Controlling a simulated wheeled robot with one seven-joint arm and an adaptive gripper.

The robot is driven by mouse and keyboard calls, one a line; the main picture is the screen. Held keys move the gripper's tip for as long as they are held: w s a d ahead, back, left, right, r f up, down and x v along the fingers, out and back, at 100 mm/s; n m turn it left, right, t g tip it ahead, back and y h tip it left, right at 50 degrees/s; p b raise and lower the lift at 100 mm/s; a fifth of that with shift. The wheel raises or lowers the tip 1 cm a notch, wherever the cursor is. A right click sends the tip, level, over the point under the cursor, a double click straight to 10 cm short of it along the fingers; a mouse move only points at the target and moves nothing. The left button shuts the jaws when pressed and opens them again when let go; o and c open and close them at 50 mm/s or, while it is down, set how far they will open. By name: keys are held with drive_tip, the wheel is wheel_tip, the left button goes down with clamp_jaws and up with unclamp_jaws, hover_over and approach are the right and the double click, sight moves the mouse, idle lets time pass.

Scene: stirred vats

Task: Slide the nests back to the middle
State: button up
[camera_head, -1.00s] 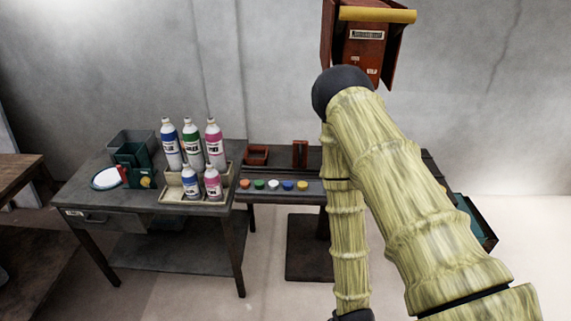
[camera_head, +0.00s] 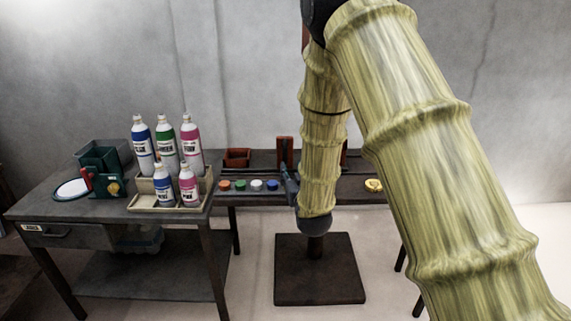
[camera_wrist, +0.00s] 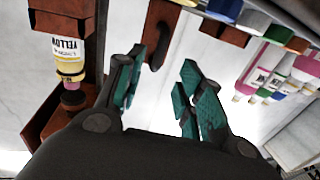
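I cannot tell for sure which parts are the nests. Likely ones are the red-brown holders on the back bench: an open box (camera_head: 237,158) and an upright piece (camera_head: 285,152); another is mostly hidden behind my arm. In the wrist view, a bottle with a yellow label (camera_wrist: 67,55) sits by a red-brown holder (camera_wrist: 50,122) at left, appearing upside down. My gripper (camera_wrist: 163,60) is open, its teal fingers apart. A brown upright piece (camera_wrist: 158,32) shows beyond and between the fingers, contact unclear. In the head view my gripper (camera_head: 290,187) is partly hidden at the bench front.
Coloured caps, including an orange one (camera_head: 225,185) and a blue one (camera_head: 272,185), line the bench front. A gold piece (camera_head: 373,185) lies right of my arm. The left table (camera_head: 60,205) carries several bottles in a beige rack (camera_head: 145,205) and a green container (camera_head: 100,158).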

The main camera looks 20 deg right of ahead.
sight(286, 155)
drive_tip(key=w, duration=0.7)
drive_tip(key=w+d+p, duration=0.1)
drive_tip(key=w, duration=0.3)
drive_tip(key=shift+r, duration=0.2)
clamp_jaws()
